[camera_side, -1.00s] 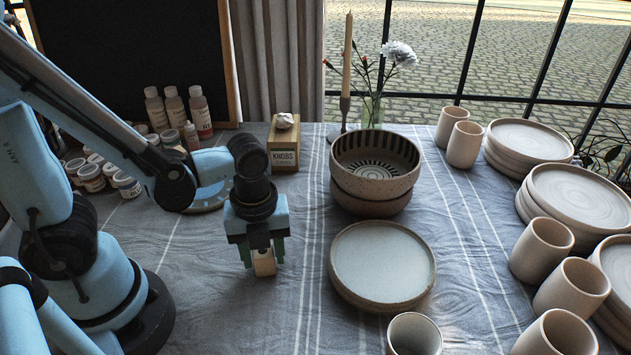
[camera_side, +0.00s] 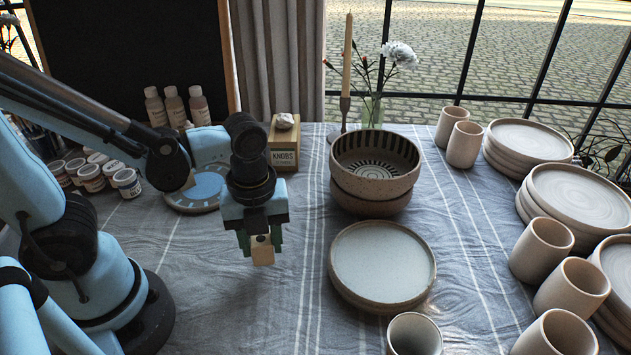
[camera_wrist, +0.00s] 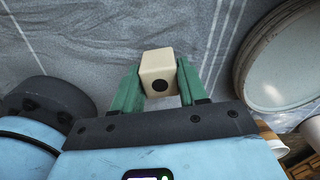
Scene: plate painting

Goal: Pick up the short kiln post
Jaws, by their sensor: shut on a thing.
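The short kiln post (camera_side: 262,251) is a small cream block with a dark round hole in its face. My gripper (camera_side: 259,243) has its green fingers shut on it, one on each side, and holds it above the striped cloth. In the wrist view the post (camera_wrist: 157,66) sits between the two green fingertips (camera_wrist: 158,88), its hole facing the camera. The lower part of the post hangs below the fingers in the side view.
A plate stack (camera_side: 383,262) and striped bowls (camera_side: 372,175) stand to the right of my gripper. A cup (camera_side: 413,335) is at the front. A wooden KNOBS box (camera_side: 284,143) is behind, and a blue-painted plate (camera_side: 198,190) lies at the back left.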

